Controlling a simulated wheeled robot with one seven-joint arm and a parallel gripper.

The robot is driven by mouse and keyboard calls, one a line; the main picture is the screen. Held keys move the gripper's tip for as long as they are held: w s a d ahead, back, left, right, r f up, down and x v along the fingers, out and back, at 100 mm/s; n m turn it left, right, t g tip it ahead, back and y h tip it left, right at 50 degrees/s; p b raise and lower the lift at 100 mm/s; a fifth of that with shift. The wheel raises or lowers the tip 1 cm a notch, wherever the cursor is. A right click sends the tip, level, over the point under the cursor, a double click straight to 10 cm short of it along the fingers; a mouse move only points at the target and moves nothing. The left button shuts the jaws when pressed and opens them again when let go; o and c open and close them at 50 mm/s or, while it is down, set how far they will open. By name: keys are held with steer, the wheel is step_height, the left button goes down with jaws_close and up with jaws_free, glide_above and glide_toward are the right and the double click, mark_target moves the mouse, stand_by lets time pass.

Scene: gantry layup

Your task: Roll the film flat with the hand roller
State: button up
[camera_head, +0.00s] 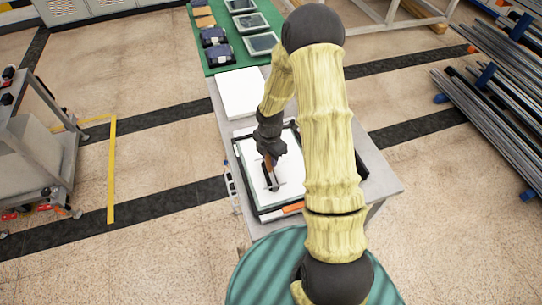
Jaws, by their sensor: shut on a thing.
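My gripper (268,158) hangs over the work table and is shut on the hand roller (272,178), which has a brown handle and a dark roller end. The roller's end is over the pale sheet (256,184) inside a dark frame (258,212), and seems to touch it. I cannot tell the film apart from the pale surface. My arm passes in front of the right part of the frame and hides some of it.
A white board (238,92) lies on the grey table (390,185) behind the frame. An orange item (292,207) lies at the frame's front edge. A green mat (222,60) with trays is farther back. A grey cart (40,150) stands left; metal bars (490,90) lie right.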

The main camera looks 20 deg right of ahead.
steer(key=shift+a, duration=1.3)
steer(key=shift+r, duration=0.1)
step_height(320, 180, up, 5)
steer(key=p, duration=0.4)
